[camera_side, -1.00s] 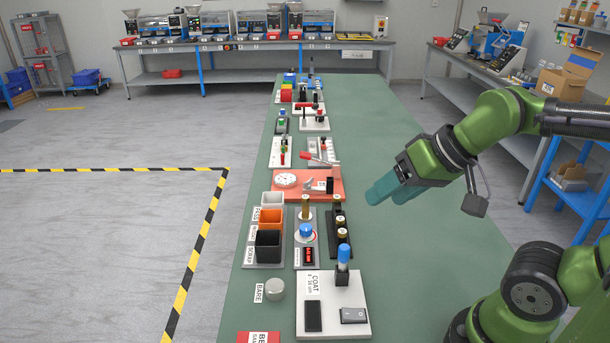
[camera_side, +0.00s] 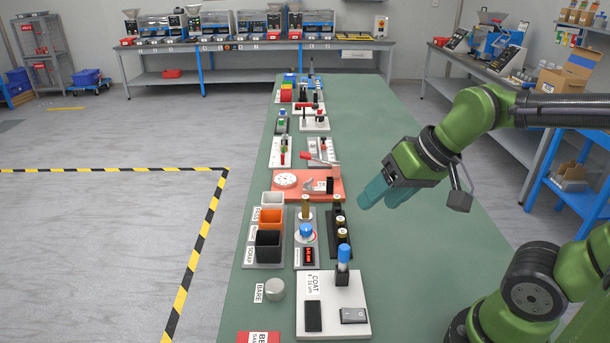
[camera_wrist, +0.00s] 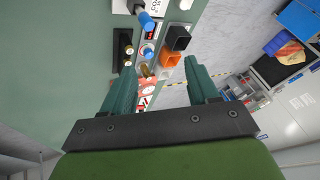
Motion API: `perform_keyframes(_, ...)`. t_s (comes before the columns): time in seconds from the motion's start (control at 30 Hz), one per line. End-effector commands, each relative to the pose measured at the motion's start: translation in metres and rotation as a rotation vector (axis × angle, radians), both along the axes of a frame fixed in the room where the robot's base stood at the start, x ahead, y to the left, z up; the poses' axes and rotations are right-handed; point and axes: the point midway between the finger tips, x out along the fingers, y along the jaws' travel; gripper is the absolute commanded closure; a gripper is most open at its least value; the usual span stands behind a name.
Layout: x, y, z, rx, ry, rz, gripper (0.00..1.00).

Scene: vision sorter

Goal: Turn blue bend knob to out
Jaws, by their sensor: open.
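The blue knob (camera_side: 306,231) sits on a grey plate between the bins and the black rack in the side view. It also shows in the wrist view (camera_wrist: 148,51), ahead of my fingertips and between them. A brass-coloured post (camera_side: 305,207) stands just behind it, and a small dark display with red characters (camera_side: 308,256) is in front of it. The knob's pointer setting is too small to read. My gripper (camera_side: 372,200) is open and empty, in the air to the right of the knob and apart from it. Its two teal fingers are spread in the wrist view (camera_wrist: 157,78).
Left of the knob stand white, orange and black bins (camera_side: 268,246). A black rack (camera_side: 341,236) with brass-topped pieces stands to its right. A white COAT plate (camera_side: 333,318) with a blue-topped post is in front. The green table (camera_side: 425,250) is clear on the right.

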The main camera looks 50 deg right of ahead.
Motion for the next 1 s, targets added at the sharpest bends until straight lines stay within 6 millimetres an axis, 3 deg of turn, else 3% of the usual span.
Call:
perform_keyframes(0.27,0.087,-0.012,-0.011,0.078,0.272,-0.246,0.41)
perform_keyframes(0.47,0.153,-0.025,-0.036,0.139,0.465,-0.633,0.41)
perform_keyframes(0.6,0.194,-0.035,-0.055,0.170,0.551,-0.980,0.41)
perform_keyframes(0.7,0.213,-0.040,-0.059,0.201,0.568,-1.217,0.41)
perform_keyframes(0.8,0.221,-0.043,-0.048,0.246,0.555,-1.389,0.41)
perform_keyframes(1.0,0.217,-0.042,-0.045,0.289,0.563,-1.553,0.41)
